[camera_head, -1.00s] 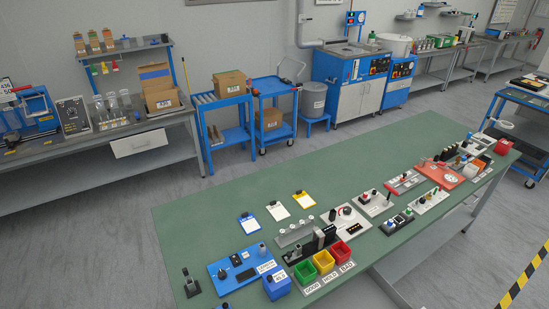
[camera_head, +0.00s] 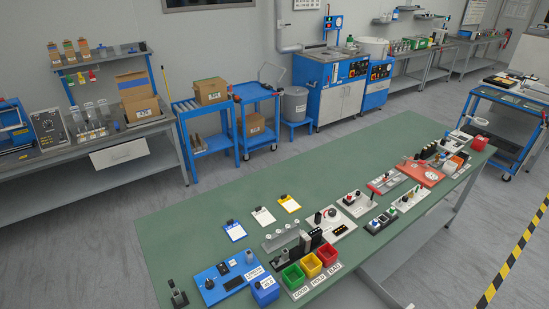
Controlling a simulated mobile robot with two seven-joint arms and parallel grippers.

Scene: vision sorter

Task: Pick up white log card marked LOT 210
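Three small clipboard-like cards lie in a slanting row on the green table. One has a blue border (camera_head: 235,231), the middle one is white (camera_head: 263,216), and one has a yellow border (camera_head: 289,204). Each has a dark clip at its top edge. Their print is too small to read, so I cannot tell which says LOT 210. Neither of my grippers is in view.
The green table (camera_head: 190,222) is bare behind the cards. In front stand a grey rack (camera_head: 284,238), a blue device (camera_head: 222,280), and green (camera_head: 293,275), yellow (camera_head: 311,265) and red (camera_head: 327,254) bins. Benches and carts line the wall.

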